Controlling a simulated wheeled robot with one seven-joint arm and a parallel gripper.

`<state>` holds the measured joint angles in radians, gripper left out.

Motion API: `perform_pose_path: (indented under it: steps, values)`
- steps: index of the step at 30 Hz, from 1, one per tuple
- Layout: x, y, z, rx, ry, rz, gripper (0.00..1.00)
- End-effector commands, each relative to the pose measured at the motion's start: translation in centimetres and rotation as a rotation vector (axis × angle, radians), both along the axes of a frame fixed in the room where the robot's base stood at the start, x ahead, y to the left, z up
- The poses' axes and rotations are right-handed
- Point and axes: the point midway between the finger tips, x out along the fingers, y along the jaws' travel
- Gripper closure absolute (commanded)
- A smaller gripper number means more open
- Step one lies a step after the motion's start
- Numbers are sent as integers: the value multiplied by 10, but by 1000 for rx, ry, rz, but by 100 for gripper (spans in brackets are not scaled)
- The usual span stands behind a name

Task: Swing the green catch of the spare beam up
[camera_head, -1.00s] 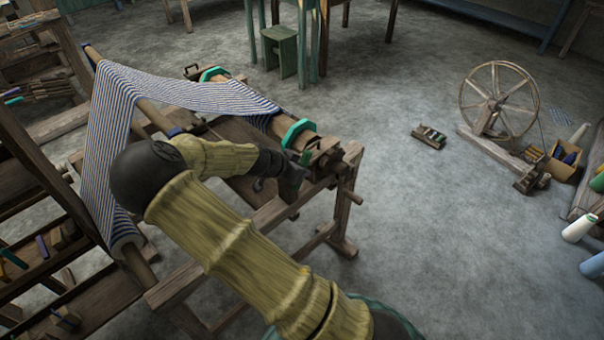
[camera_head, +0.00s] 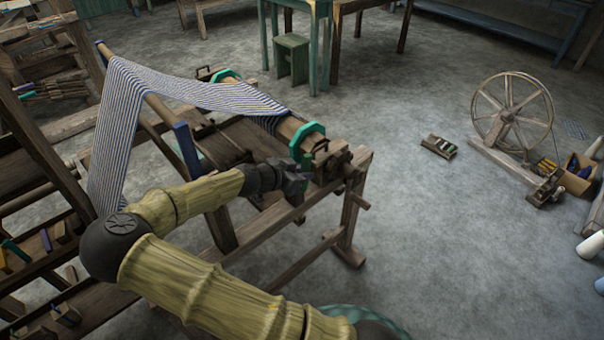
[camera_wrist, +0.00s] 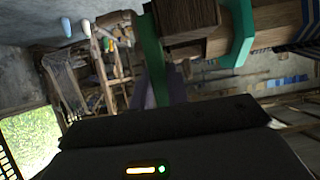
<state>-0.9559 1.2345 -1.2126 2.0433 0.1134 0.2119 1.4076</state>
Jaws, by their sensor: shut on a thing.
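The spare beam (camera_head: 289,127) lies across the front of the loom, with teal flanges (camera_head: 308,140) and striped cloth running to it. One teal flange also shows in the wrist view (camera_wrist: 240,30). The green catch (camera_wrist: 150,48) appears in the wrist view as a darker green bar beside the wooden beam end. Its lower end goes down between my fingers. My gripper (camera_wrist: 165,92) is shut on the catch.
The wooden bearing block and loom post (camera_head: 352,200) stand close to the right of my gripper. A blue-topped post (camera_head: 187,148) rises left of my arm. A spinning wheel (camera_head: 512,115) and a small rack (camera_head: 438,146) stand on the floor at right, with open floor between.

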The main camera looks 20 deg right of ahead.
Motion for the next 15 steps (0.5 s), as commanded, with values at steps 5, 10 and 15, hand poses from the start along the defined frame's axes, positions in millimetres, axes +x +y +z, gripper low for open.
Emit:
perform_pose_path:
  steps: [5,10,15]
  values:
    - [1,1,-1,1,0,4,62]
    - [0,1,-1,1,1,3,62]
    - [0,2,0,1,1,3,62]
